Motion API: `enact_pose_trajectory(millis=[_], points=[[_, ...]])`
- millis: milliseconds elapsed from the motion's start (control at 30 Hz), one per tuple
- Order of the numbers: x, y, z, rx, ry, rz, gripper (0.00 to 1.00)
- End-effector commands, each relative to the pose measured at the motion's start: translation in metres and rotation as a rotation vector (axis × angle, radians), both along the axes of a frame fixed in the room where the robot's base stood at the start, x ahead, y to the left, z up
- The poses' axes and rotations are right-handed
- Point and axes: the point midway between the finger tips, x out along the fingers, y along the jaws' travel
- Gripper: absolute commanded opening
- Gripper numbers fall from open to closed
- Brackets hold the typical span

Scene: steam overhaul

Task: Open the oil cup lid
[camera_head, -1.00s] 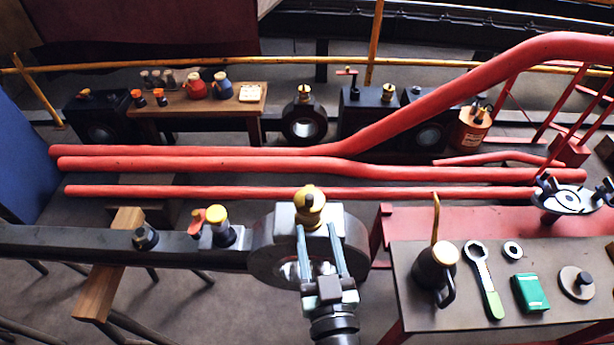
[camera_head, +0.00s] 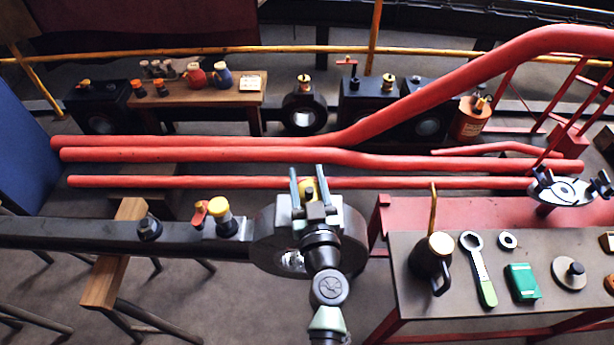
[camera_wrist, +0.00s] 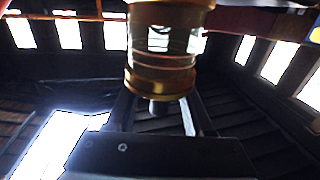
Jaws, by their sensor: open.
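The brass oil cup (camera_head: 308,188) stands on top of the round dark rod end (camera_head: 352,232) at the end of a long dark rod. In the head view my gripper hides most of it, and its lid cannot be made out. My gripper (camera_head: 308,172) is open with its two fingers raised, one to each side of the cup. In the wrist view the brass cup (camera_wrist: 160,50) fills the top middle, cut off by the top edge. The open fingers of my gripper (camera_wrist: 157,103) show below it. I cannot tell whether they touch it.
A yellow-capped fitting (camera_head: 219,210) with a red lever stands on the rod, left of the cup. Red pipes (camera_head: 200,182) run behind. At right a table (camera_head: 410,300) holds an oil can (camera_head: 432,262), a wrench (camera_head: 478,268) and a green box (camera_head: 522,282).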

Motion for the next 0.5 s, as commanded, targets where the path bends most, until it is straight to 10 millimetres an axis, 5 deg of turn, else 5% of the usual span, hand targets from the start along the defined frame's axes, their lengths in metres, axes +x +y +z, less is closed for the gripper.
enact_pose_trajectory(millis=[67,367,500], points=[[-0.0001,0.0001,0.0002,0.000,0.000,0.000,0.52],[-0.0003,-0.0001,0.0003,0.000,-0.001,0.000,0.00],[-0.0003,-0.0001,0.0004,0.000,-0.001,0.000,0.00]])
